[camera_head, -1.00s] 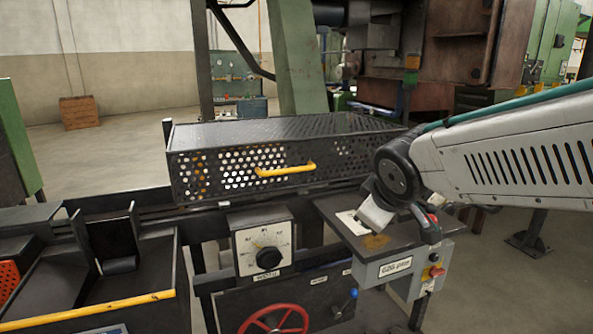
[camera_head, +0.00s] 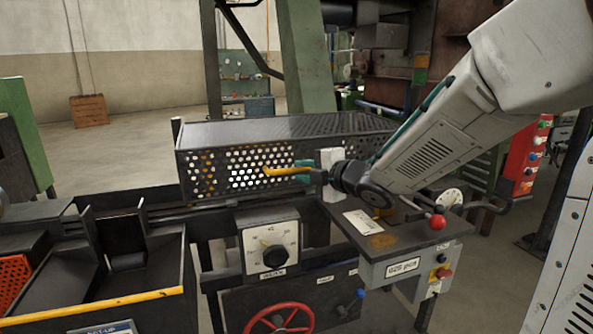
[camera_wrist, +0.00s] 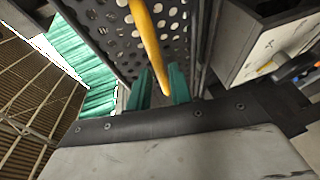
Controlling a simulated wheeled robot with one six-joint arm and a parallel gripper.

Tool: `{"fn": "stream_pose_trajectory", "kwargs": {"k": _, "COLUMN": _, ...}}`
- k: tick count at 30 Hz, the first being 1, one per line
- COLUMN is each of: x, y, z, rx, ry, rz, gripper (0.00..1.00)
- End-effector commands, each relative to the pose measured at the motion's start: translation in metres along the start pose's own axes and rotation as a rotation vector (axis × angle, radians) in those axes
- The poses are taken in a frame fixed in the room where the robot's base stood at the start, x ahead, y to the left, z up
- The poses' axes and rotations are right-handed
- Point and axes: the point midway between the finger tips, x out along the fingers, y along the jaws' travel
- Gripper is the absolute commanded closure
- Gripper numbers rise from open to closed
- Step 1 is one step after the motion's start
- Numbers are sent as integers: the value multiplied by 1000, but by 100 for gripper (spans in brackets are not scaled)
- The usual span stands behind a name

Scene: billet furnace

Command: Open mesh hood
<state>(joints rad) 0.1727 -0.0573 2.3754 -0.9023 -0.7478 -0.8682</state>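The mesh hood (camera_head: 230,170) is a long black perforated box, shut, lying level across the bench. Its yellow handle (camera_head: 280,171) is on the front face. My gripper (camera_head: 304,169) is at the handle's right end, reaching in from the right. In the wrist view the handle (camera_wrist: 147,35) runs down between my two teal fingertips (camera_wrist: 160,85). The fingers stand apart, with a visible gap on the left of the handle; contact on the right is unclear. My wrist and gripper hide the hood front's right part in the head view.
A grey control box (camera_head: 405,265) with a red knob and buttons stands below my arm. A dial panel (camera_head: 271,248) and a red handwheel (camera_head: 280,320) are below the hood. A green sloping post (camera_head: 301,60) rises behind the hood.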

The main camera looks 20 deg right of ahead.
Motion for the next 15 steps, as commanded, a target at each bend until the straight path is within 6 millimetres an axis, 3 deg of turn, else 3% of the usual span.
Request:
{"fn": "stream_pose_trajectory", "kwargs": {"k": 6, "x": 27, "y": 0, "z": 0, "rx": 2, "ry": 0, "rz": -1, "gripper": 79}}
{"fn": "stream_pose_trajectory", "kwargs": {"k": 15, "x": 32, "y": 0, "z": 0, "rx": 2, "ry": -2, "rz": 0, "gripper": 79}}
